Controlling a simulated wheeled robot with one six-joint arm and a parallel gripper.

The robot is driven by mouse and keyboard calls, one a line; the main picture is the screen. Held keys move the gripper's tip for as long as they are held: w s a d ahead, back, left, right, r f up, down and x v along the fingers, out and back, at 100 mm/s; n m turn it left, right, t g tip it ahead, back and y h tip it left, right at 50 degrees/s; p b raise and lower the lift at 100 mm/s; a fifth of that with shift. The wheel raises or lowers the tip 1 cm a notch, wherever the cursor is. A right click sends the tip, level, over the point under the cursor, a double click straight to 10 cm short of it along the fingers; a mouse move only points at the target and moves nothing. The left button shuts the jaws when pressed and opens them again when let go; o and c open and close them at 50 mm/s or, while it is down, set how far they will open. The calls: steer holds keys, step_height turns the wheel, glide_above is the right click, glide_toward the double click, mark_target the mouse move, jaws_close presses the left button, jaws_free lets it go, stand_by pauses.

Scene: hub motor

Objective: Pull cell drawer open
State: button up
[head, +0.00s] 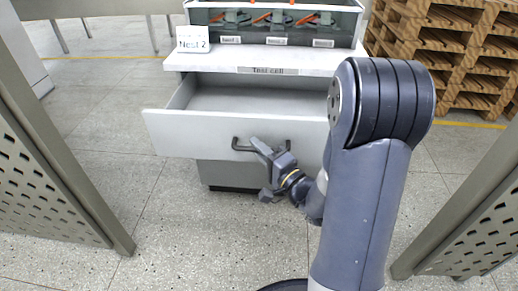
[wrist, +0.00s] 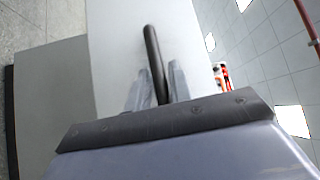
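The cell drawer (head: 185,134) stands well out from the grey cabinet under the "Test cell" label (head: 268,71). Its inside (head: 240,98) looks empty. A dark bar handle (head: 237,146) is on the drawer front. My gripper (head: 268,150) is at this handle, in front of the drawer. In the wrist view the handle (wrist: 151,45) runs between the two fingers of my gripper (wrist: 158,84), which sit close on both sides of it. The gripper looks shut on the handle. My arm hides the right part of the drawer front.
A "Nest 2" sign (head: 193,40) stands on the white worktop (head: 220,60), with a bin row of orange and grey parts (head: 275,18) behind. Wooden pallets (head: 450,50) are stacked at the back right. Perforated grey panels flank me at left (head: 45,185) and right (head: 480,225). Open floor lies left of the cabinet.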

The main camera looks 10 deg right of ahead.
steer(key=shift+o, duration=1.3)
steer(key=p+v, duration=0.1)
steer(key=v, duration=0.9)
steer(key=shift+s+d, duration=0.2)
steer(key=shift+s, duration=0.15)
steer(key=shift+f, duration=0.1)
steer(key=shift+b+x, duration=0.5)
steer(key=shift+x, duration=4.95)
